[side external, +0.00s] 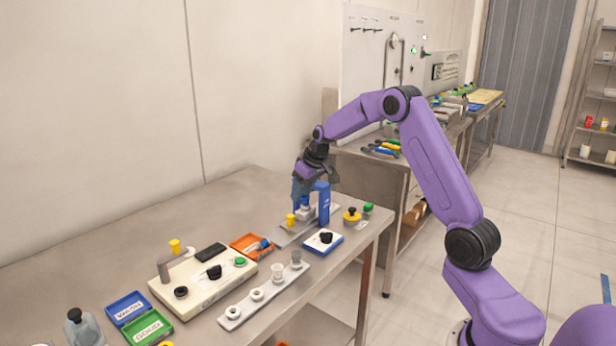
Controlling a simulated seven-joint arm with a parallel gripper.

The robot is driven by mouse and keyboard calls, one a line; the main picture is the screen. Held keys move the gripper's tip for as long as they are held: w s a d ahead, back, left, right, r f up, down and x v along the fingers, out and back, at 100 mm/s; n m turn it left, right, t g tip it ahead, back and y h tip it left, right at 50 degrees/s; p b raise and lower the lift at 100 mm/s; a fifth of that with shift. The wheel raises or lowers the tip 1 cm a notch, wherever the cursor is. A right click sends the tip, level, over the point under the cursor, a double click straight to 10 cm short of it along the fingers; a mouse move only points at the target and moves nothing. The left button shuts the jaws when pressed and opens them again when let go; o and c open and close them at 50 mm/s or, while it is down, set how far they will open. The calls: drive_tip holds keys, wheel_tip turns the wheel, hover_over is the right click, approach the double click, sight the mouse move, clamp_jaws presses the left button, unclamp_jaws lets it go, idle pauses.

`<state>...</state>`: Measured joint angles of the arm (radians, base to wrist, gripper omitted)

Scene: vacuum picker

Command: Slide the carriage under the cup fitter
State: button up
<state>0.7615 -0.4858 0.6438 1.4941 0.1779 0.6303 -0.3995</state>
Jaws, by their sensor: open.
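The cup fitter (323,204) seems to be the blue upright press near the back right of the steel table. It stands by a grey rail plate (285,239). A small light block on the rail, which looks like the carriage (306,214), sits left of the blue upright. A yellow knob (291,219) stands at the rail's left end. My gripper (302,200) is open and points down just above the block, left of the upright. Its fingertips overlap the fitter in the picture, so I cannot tell whether they touch anything.
A blue-edged box with a black knob (325,238) stands in front of the fitter. A yellow knob with a black top (352,215) and a green knob (368,208) are right of it. A cream tester (205,287), an orange tray (250,243) and a cup strip (235,313) lie left.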

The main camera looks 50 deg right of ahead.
drive_tip(key=shift+v, duration=2.8)
drive_tip(key=n+g+h, duration=0.6)
drive_tip(key=n+h, duration=0.2)
drive_tip(key=n, duration=0.5)
approach(290, 218)
drive_tip(key=s+a, duration=0.1)
drive_tip(key=s+a+f, duration=0.1)
drive_tip(key=s+a, duration=0.1)
drive_tip(key=shift+s+a+f, duration=0.15)
drive_tip(key=shift+a+f, duration=0.05)
drive_tip(key=shift+f, duration=0.15)
drive_tip(key=w+a+n+t+h, duration=0.1)
drive_tip(key=w+a+n+h, duration=0.1)
drive_tip(key=a+n+h, duration=0.35)
drive_tip(key=shift+m, duration=0.25)
drive_tip(key=x, duration=1.6)
drive_tip(key=shift+w+d, duration=0.4)
drive_tip(key=shift+d, duration=0.05)
drive_tip(key=shift+d, duration=0.1)
clamp_jaws()
